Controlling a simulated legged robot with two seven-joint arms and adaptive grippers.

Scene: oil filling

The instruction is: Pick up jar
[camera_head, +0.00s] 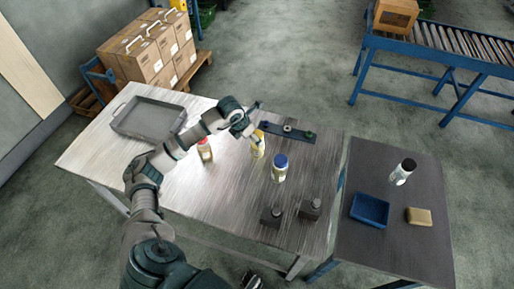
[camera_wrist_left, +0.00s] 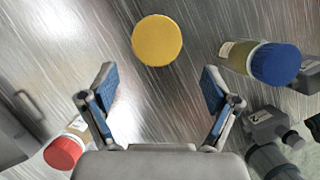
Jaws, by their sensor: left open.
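Three jars stand on the metal table: one with a yellow lid (camera_head: 258,146), one with a blue lid (camera_head: 279,168) and one with a red lid (camera_head: 205,150). My left gripper (camera_head: 253,124) is open and empty, close to the yellow-lidded jar. In the left wrist view the yellow lid (camera_wrist_left: 157,40) lies ahead of the gap between the open fingers (camera_wrist_left: 158,82), not between them. The blue-lidded jar (camera_wrist_left: 268,62) is to the right there, and the red-lidded jar (camera_wrist_left: 66,148) is to the lower left.
A grey tray (camera_head: 118,121) is at the table's left. A dark bar (camera_head: 287,132) lies behind the jars, and two dark fixtures (camera_head: 271,216) (camera_head: 310,208) stand in front. A side table holds a blue bin (camera_head: 370,209), a white bottle (camera_head: 402,172) and a tan block (camera_head: 419,217).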

